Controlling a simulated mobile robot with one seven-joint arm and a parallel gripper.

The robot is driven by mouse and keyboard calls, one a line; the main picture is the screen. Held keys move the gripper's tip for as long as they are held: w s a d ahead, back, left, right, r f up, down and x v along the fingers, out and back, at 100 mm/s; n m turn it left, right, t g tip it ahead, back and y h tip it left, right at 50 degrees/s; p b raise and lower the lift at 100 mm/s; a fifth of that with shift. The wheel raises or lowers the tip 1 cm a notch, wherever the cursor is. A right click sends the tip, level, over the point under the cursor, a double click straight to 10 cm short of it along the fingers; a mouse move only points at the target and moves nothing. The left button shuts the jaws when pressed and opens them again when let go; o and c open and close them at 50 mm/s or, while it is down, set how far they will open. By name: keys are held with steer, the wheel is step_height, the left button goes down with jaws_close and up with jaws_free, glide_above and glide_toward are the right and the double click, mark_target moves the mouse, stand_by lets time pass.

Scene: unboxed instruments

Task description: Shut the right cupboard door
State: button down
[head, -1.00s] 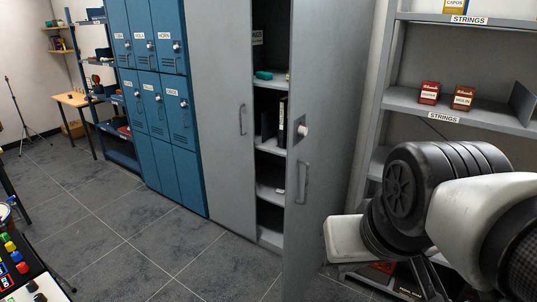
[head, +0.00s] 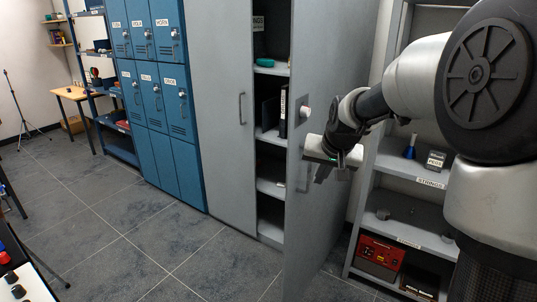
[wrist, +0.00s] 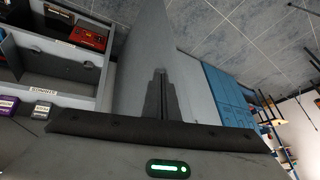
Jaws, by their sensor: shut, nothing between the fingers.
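The right cupboard door (head: 340,70) is a tall grey panel standing ajar, with a pale knob (head: 305,112) and a bar handle on its outer face. The grey cupboard's shelves (head: 270,185) show in the gap to its left. My gripper (head: 318,177) is shut and empty on the outer-face side of the door, overlapping the handle in the head view. In the wrist view the closed fingers (wrist: 161,92) point along the door panel (wrist: 145,50). I cannot tell whether they touch it.
The left cupboard door (head: 222,110) is shut. Blue lockers (head: 150,90) stand further left. An open shelf rack (head: 405,160) labelled STRINGS, with small boxes and a red case (head: 378,256), is close on the right. The tiled floor (head: 170,250) in front is clear.

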mark_target(302, 191)
steer(key=w+f+m, duration=0.1)
steer(key=w+f, duration=0.4)
steer(key=w+f+m+y, duration=0.1)
steer(key=w+f, duration=0.4)
steer(key=f, duration=0.1)
steer(key=w+a+f+m, duration=0.1)
steer(key=w+f, duration=0.4)
steer(key=shift+w+f+t+y+b, duration=0.2)
steer(key=shift+w+t+y+b, duration=0.1)
steer(key=shift+w+t+b, duration=0.1)
steer(key=shift+w+a, duration=0.25)
steer(key=shift+a, duration=0.15)
